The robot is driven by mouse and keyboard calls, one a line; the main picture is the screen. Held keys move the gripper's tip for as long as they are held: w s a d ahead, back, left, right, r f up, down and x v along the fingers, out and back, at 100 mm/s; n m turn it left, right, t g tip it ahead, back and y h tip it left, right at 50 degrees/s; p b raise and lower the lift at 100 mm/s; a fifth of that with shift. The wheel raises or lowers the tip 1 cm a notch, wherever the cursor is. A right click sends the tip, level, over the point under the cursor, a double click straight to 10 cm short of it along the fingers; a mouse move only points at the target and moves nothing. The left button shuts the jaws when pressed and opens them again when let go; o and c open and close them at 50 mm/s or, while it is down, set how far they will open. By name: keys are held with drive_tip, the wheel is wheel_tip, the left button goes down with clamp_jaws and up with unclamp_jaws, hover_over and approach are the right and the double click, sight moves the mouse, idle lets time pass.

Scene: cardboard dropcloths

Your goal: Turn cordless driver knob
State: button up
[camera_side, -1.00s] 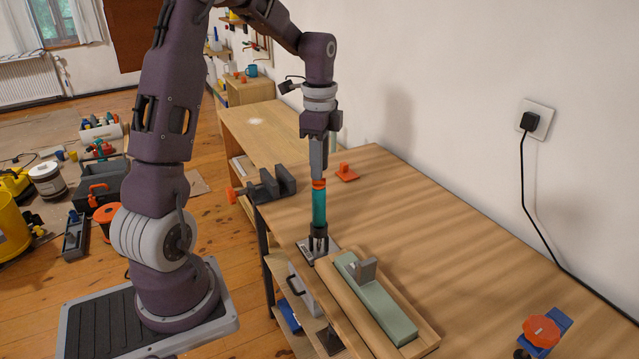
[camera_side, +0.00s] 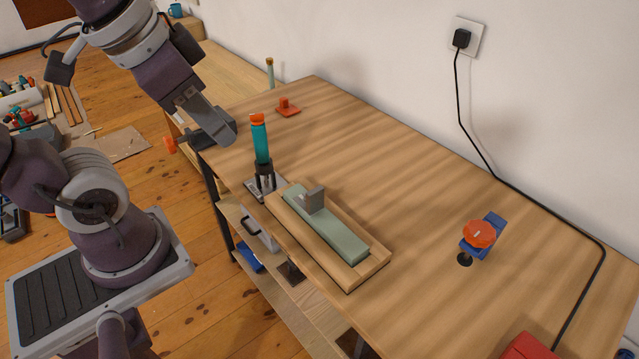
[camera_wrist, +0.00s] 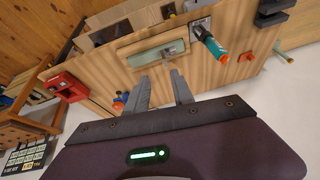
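A slim teal tool with an orange knob-like cap, which looks like the cordless driver (camera_side: 262,145), stands upright on its dark pronged end near the bench's front edge. Its orange cap (camera_side: 257,120) is on top. In the wrist view the driver (camera_wrist: 208,38) points toward the camera, right of centre. My gripper (camera_side: 222,135) is up and left of the driver in the side view, apart from it. The wrist view shows the two fingers of my gripper (camera_wrist: 161,84) spread with nothing between them, so it is open. In the side view the fingers overlap.
A green block (camera_side: 338,232) on a wooden tray (camera_side: 372,270) lies beside the driver. A blue piece with a round orange knob (camera_side: 479,234) stands farther right. A dark vise (camera_side: 207,137) and a small red-orange piece (camera_side: 288,107) are farther back.

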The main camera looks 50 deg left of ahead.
drive_tip(key=shift+s+d+f+n+t, duration=0.15)
drive_tip(key=shift+s+d, duration=0.1)
drive_tip(key=shift+s, duration=0.25)
drive_tip(key=shift+s+d+f+n+t, duration=0.1)
drive_tip(key=shift+s+d+n+t, duration=0.1)
drive_tip(key=shift+s, duration=0.25)
drive_tip(key=m+g, duration=0.5)
drive_tip(key=g, duration=0.1)
hover_over(256, 114)
wheel_tip(256, 114, down, 5)
drive_tip(key=shift+d+f, duration=0.1)
drive_tip(key=shift+f, duration=0.1)
drive_tip(key=shift+h, duration=0.3)
wheel_tip(256, 114, down, 6)
drive_tip(key=shift+f, duration=0.6)
drive_tip(key=shift+c, duration=0.3)
clamp_jaws()
